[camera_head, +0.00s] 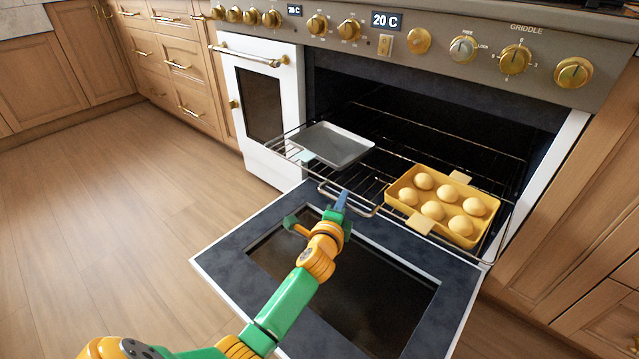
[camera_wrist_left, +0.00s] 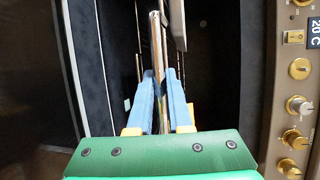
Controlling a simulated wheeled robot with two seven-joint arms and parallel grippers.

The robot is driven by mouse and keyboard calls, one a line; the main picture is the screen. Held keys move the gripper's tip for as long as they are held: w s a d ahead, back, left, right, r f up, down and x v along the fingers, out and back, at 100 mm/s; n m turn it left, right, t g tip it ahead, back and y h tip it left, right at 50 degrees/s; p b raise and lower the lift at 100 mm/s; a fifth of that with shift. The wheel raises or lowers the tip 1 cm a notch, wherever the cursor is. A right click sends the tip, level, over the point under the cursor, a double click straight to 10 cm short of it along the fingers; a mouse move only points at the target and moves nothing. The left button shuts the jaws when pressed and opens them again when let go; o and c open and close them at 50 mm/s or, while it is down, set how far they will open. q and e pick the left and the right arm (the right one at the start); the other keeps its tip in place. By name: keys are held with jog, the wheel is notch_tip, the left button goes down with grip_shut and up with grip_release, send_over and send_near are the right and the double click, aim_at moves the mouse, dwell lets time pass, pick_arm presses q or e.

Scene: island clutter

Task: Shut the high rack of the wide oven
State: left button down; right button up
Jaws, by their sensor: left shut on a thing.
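The wide oven (camera_head: 590,60) has its door (camera_head: 225,262) folded down. A wire rack (camera_head: 370,185) is pulled partly out over the door. On the rack are a grey baking sheet (camera_head: 332,146) at the left and a yellow tray (camera_head: 482,232) with several round pale buns at the right. My left gripper (camera_head: 341,200) is at the front middle of the rack. In the left wrist view its blue fingers (camera_wrist_left: 161,98) are shut on the rack's front bar (camera_wrist_left: 157,60). Which level the rack sits on is hard to tell. My right gripper is out of view.
A narrow white oven door (camera_head: 263,105) is shut at the left. Knobs (camera_head: 463,49) and small displays line the panel above. Wooden cabinets stand on both sides. The wooden floor (camera_head: 130,220) at the left is clear.

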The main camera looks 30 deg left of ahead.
aim_at(356, 189)
pick_arm(q)
jog(key=shift+w+d+f+b, duration=0.15)
jog(key=shift+w+b, duration=0.5)
jog(key=shift+w, duration=0.4)
jog(key=shift+w+d+b, duration=0.15)
jog(key=shift+w+b, duration=0.5)
jog(key=shift+w, duration=0.75)
jog(key=shift+w+d+b, duration=0.1)
jog(key=shift+w+b, duration=0.25)
jog(key=shift+b, duration=0.3)
jog(key=shift+w+d+b, duration=0.15)
jog(key=shift+w+b, duration=1)
jog(key=w+b, duration=0.2)
jog(key=b, duration=0.1)
jog(key=shift+w+d, duration=0.2)
jog(key=shift+w, duration=0.1)
jog(key=shift+w+b, duration=0.2)
jog(key=shift+b, duration=0.2)
